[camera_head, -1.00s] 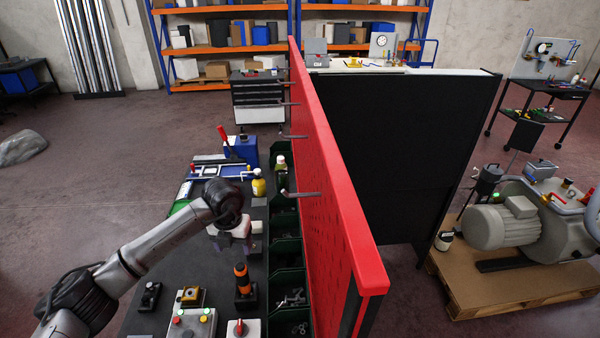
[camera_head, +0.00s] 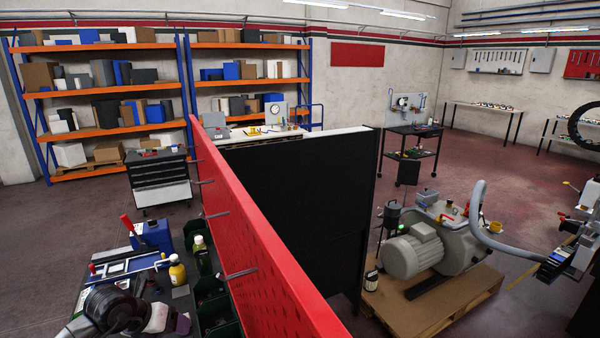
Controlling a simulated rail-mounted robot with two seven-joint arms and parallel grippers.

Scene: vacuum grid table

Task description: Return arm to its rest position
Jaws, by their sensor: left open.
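My left arm comes in at the bottom left of the head view, its dark round wrist above the workbench. My left gripper (camera_head: 165,320) is just beyond the wrist, low over the bench, left of the green bins. It is open; its fingertips are small and partly hidden, and I see nothing held.
A red pegboard (camera_head: 245,235) with hooks rises just right of the bench. A yellow bottle (camera_head: 177,271), a dark bottle (camera_head: 201,256) and a blue box (camera_head: 152,235) stand beyond the gripper. A grey pump (camera_head: 430,245) sits on a pallet at right.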

